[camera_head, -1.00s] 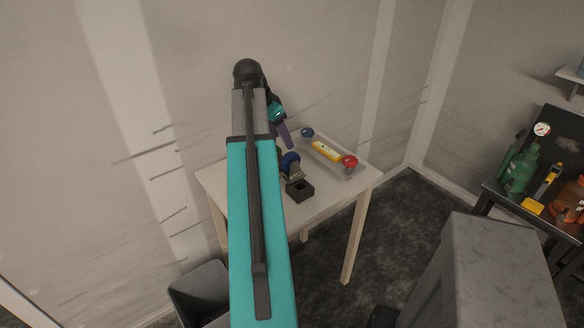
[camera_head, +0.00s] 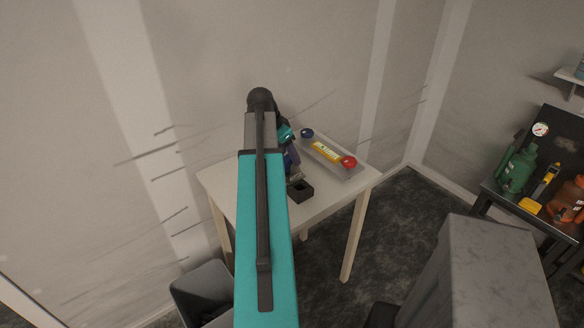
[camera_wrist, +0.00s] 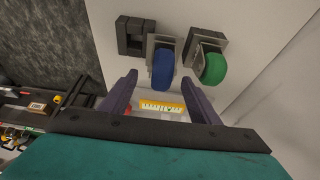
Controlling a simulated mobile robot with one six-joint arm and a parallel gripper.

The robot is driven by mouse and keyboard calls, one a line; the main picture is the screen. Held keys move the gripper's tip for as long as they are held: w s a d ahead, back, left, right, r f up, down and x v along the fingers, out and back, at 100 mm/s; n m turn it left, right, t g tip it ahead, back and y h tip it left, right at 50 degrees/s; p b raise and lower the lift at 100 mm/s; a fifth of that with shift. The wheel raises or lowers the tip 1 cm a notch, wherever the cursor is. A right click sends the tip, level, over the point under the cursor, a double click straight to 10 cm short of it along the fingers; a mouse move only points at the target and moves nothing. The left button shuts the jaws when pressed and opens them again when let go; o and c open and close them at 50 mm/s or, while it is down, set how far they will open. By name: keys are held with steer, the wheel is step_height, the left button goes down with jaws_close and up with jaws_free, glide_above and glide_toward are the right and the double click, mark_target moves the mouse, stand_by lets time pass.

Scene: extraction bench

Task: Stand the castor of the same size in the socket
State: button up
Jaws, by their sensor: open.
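The black socket block (camera_head: 302,196) stands on the small pale table, its square opening facing up. In the wrist view the socket (camera_wrist: 122,38) is at upper left. Beside it is a castor with a blue wheel (camera_wrist: 163,71) and a grey metal bracket. Right of that is a castor with a green wheel (camera_wrist: 212,70) and a similar bracket. My gripper (camera_wrist: 160,74) is open and empty. Its two purple fingers appear on either side of the blue wheel, apart from it; the depth is unclear. In the head view my arm hides the green castor and most of the blue one.
A grey bin (camera_head: 200,290) stands below left. A dark bench with tools (camera_head: 520,200) is at right.

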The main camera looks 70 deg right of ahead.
mark_target(291, 162)
steer(key=shift+f, duration=0.2)
stand_by(0.3)
steer(key=shift+p+x, duration=1.25)
steer(key=shift+x, duration=1.25)
steer(key=shift+w, duration=0.15)
jaws_close()
steer(key=shift+r, duration=0.1)
steer(key=shift+r+b, duration=1.55)
steer(key=shift+r, duration=3.35)
